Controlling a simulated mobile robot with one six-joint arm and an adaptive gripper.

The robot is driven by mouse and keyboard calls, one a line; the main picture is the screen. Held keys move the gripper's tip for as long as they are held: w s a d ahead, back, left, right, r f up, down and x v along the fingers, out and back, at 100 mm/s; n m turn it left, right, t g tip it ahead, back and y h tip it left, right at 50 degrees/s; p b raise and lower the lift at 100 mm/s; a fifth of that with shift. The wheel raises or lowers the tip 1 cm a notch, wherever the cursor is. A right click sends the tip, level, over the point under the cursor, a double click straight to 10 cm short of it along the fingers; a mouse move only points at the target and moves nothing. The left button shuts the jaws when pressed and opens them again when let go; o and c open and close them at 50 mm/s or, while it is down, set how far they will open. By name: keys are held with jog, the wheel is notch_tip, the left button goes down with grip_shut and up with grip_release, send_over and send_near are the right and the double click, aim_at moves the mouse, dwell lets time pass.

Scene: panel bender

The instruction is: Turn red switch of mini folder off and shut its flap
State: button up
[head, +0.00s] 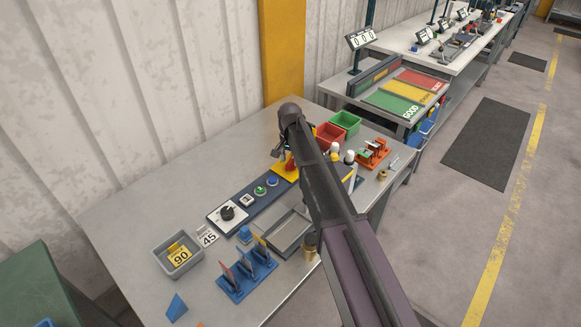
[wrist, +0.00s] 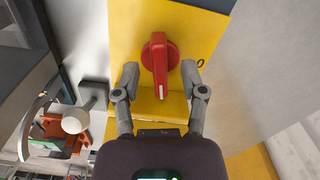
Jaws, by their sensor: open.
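The red switch (wrist: 159,58) is a rotary knob with a long handle on a yellow plate (wrist: 206,32). In the wrist view its handle points down the picture toward my gripper, with a white mark at its end. My gripper (wrist: 159,68) is open, with one grey finger on each side of the handle and a visible gap on both sides.
The control strip also holds a green button (head: 260,190), a blue button (head: 273,180) and a black dial (head: 227,212). White-knobbed levers (head: 349,157) stand right of my arm. Red (head: 329,134) and green (head: 346,122) bins and an orange rack (head: 374,152) are behind.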

jog(key=shift+f+b, duration=0.5)
jog(key=shift+f, duration=0.25)
grip_shut()
